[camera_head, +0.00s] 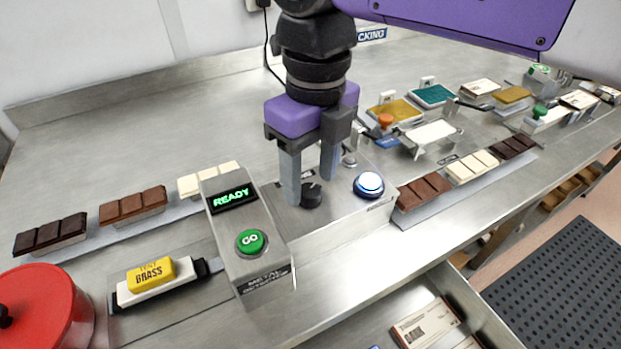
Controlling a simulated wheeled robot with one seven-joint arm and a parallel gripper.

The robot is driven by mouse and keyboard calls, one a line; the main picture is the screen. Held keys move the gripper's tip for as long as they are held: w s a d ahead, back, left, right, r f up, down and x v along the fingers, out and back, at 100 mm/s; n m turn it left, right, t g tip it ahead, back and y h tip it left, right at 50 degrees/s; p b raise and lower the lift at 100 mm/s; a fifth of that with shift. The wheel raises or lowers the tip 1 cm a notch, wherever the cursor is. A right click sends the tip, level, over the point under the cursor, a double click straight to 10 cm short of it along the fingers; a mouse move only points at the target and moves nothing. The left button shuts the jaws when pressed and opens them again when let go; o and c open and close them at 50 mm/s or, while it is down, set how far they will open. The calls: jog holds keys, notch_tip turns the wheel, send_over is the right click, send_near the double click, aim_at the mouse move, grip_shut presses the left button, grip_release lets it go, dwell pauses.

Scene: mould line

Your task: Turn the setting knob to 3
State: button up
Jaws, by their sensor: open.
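The setting knob appears to be the small black knob (312,196) on the low metal panel (340,222) right of the READY box. My gripper (310,191) points down over it with its two grey fingers apart. The left finger comes down beside the knob's left side and the right finger behind its right side. I cannot tell whether either finger touches it. The knob's pointer and any numbers around it are hidden or too small to read. A blue-ringed white button (368,184) sits on the same panel to the right.
The grey box (263,265) bears a green READY display (232,198) and a green GO button (250,241). A yellow brass block (150,273) and a red pot (40,308) stand at left. Chocolate bars line both sides. An open drawer (470,300) lies below the front edge.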

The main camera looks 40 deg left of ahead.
aim_at(312, 188)
notch_tip(312, 188, up, 6)
jog(key=shift+w+r, duration=0.15)
dwell(0.6)
